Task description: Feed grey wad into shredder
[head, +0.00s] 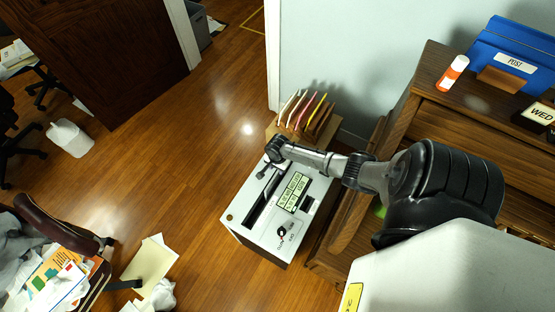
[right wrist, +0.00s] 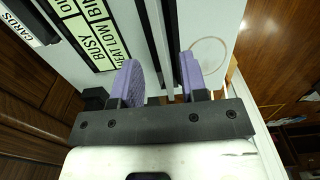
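The shredder (head: 240,222) is a white-topped box on the floor with a long dark slot, a label panel (head: 292,191) and a knob. Its top fills much of the right wrist view, with the slot (right wrist: 158,35) running between my fingers. My right gripper (head: 265,168) is over the slot's far end. In the right wrist view its two purple-padded fingers (right wrist: 160,72) stand apart with nothing visible between them. I cannot make out a grey wad for certain; a pale crumpled wad (head: 163,296) lies on the floor at lower left. My left gripper is not in view.
A file rack (head: 304,113) with coloured folders stands behind the shredder, close to the wall. Floor left of the shredder is clear; a chair and papers lie beyond.

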